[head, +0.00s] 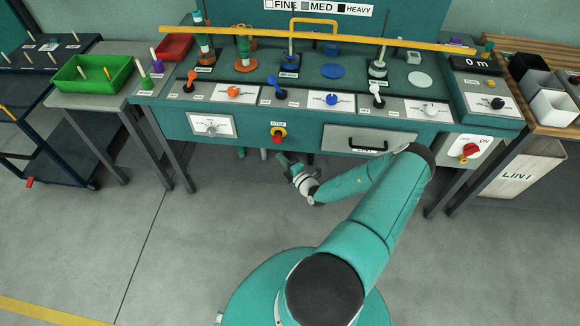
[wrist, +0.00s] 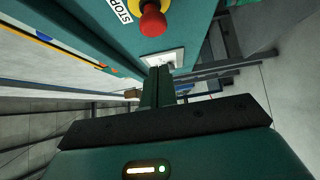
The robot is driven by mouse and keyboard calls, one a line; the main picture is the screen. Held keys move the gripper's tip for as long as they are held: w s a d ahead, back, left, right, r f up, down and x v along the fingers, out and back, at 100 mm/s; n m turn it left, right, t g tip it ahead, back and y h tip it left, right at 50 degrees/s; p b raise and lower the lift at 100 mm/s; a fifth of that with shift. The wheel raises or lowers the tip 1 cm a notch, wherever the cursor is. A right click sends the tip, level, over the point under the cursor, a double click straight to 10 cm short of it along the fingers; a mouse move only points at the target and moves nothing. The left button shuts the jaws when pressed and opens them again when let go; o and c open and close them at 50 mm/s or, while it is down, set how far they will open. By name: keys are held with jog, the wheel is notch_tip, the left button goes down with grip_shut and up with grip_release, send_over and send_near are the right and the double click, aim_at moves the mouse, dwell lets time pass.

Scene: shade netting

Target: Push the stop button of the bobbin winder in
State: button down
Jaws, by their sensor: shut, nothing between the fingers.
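The stop button (head: 278,133) is a red mushroom head on a yellow collar, on the front panel of the teal bobbin winder (head: 305,130). In the wrist view the red button (wrist: 153,22) stands out from its collar at the top, beside a white STOP label (wrist: 121,10). My gripper (head: 283,160) is shut and empty, below and in front of the panel. In the wrist view its closed fingers (wrist: 160,75) point toward the panel, with the button above their tips. I see a gap between fingers and button in the head view.
A drawer (head: 368,141) with a black handle sits right of the button, and a white dial plate (head: 212,126) to its left. A red rotary switch (head: 469,151) is at far right. A green tray (head: 92,78) stands on the left table. The floor in front is clear.

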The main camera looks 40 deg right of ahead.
aim_at(274, 141)
jog(key=shift+w+d, duration=0.9)
jog(key=shift+w, duration=0.3)
jog(key=shift+w+d, duration=0.85)
jog(key=shift+w, duration=0.35)
